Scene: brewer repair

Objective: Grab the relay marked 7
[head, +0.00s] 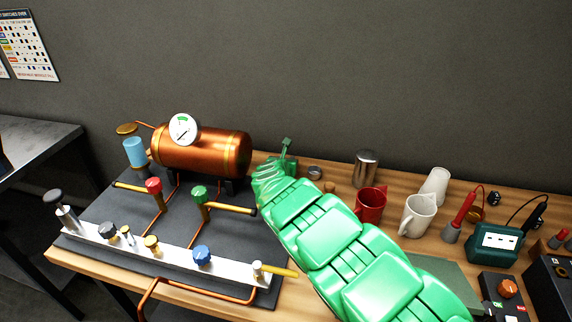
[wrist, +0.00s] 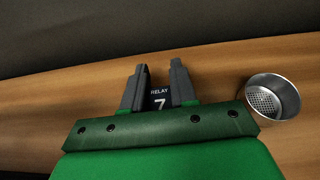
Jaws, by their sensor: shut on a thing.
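The relay marked 7 (wrist: 159,99) is a small black block with white lettering "RELAY 7". In the wrist view it sits between the two dark fingers of my gripper (wrist: 160,67), which is shut on it. I cannot tell whether the relay still touches the wooden bench. In the head view my green arm reaches to the back of the bench, just right of the copper boiler. The relay cannot be made out there.
A metal strainer basket (wrist: 273,97) stands right of my gripper. The copper boiler (head: 205,150) with its gauge is close on the left. A steel cup (head: 366,169), red mug (head: 371,205) and white mug (head: 418,217) stand to the right. The wall is behind.

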